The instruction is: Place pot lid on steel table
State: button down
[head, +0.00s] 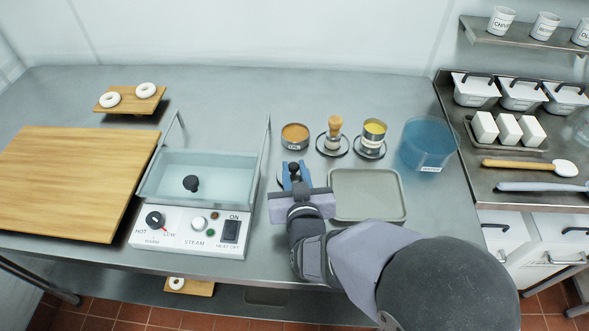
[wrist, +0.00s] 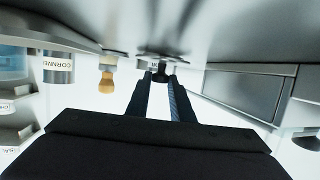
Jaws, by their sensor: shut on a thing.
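My gripper (head: 294,174) is shut on a small black knob, which also shows between the fingertips in the wrist view (wrist: 160,71). The knob belongs to the pot lid (wrist: 158,56), a thin dark disc seen edge-on in the wrist view. In the head view the gripper mostly hides the lid. The lid is low at the steel table (head: 340,88), between the steam kettle (head: 212,225) and a grey tray (head: 367,194). I cannot tell whether it touches the table.
Behind my gripper stand an orange-topped tin (head: 295,136), a wooden-handled brush (head: 335,128) and a yellow-filled can (head: 374,130). A blue tub (head: 427,145) is right, a wooden board (head: 70,180) left.

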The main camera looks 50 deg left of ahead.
jog(key=shift+f, duration=0.1)
jog(key=c, duration=1.6)
grip_release()
jog(key=shift+o, duration=0.2)
jog(key=b+v, duration=0.1)
jog(key=v, duration=0.8)
jog(key=shift+a, duration=0.1)
jog(key=shift+s+d+b, duration=0.15)
jog(key=shift+d+b, duration=0.15)
jog(key=shift+b, duration=0.25)
jog(key=shift+r+b+v, duration=0.25)
jog(key=shift+b+v, duration=1)
jog(key=shift+b, duration=0.15)
